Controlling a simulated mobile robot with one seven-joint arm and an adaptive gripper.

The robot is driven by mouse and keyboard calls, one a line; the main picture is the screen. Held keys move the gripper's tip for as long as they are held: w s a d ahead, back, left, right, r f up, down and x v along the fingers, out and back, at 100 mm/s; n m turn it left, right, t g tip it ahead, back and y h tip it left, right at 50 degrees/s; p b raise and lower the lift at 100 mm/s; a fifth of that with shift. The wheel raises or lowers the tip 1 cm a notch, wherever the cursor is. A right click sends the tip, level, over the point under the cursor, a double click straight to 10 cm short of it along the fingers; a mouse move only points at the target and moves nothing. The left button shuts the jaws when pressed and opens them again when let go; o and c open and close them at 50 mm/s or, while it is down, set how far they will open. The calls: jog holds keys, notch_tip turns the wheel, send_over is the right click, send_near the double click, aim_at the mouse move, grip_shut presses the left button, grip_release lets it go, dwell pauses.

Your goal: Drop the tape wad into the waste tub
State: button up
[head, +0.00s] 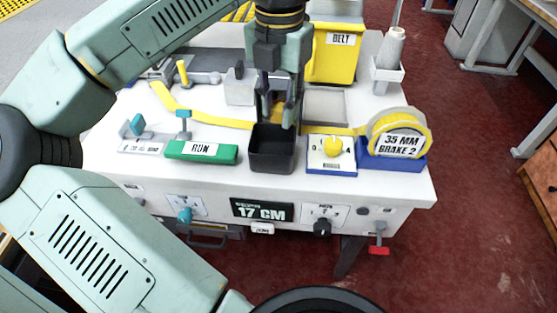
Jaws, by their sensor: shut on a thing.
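My gripper (279,118) points down over the bench, just above and at the back of a small dark open tub (271,161), which I take to be the waste tub. The fingers are shut on a small yellow-orange thing, the tape wad (278,112), mostly hidden between them. The dark tub stands upright near the bench's front edge, between the green RUN block and the yellow knob. I see no wad inside it, but its floor is partly in shadow.
A green RUN block (202,152) stands left of the tub. A yellow knob box (331,154) and a tape roll on a blue holder (391,163) stand to the right. A yellow BELT bin (336,58) and a thread cone (390,48) are behind. Yellow tape (215,119) crosses the bench.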

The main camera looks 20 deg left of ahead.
aim_at(279, 122)
jog(key=shift+f+b, duration=1.95)
jog(key=shift+f, duration=1.15)
jog(key=o, duration=0.9)
jog(key=shift+r, duration=0.1)
notch_tip(279, 122, up, 7)
jog(key=shift+r, duration=0.2)
jog(key=shift+s, duration=0.1)
